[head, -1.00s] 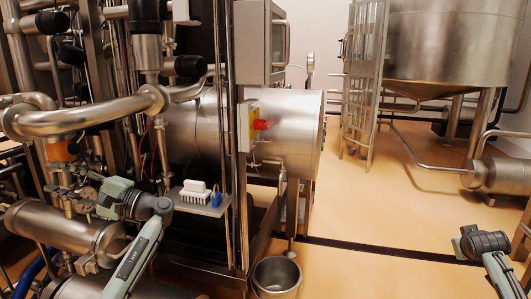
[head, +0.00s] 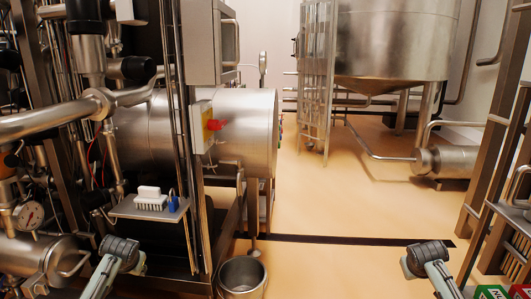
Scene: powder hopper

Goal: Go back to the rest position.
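Neither of my grippers shows in the head view. Of my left arm, only a grey-green link and its dark joint show at the lower left, in front of the steel machine (head: 240,130). Of my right arm, a similar link and joint show at the lower right, over the floor. I cannot see whether either gripper holds anything.
A shelf (head: 150,210) with a white brush (head: 150,197) and a blue item (head: 173,202) juts from the machine, near my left arm. A steel bucket (head: 242,278) stands on the floor. Pipes crowd the left; a frame (head: 492,150) stands right. The middle floor (head: 340,200) is clear.

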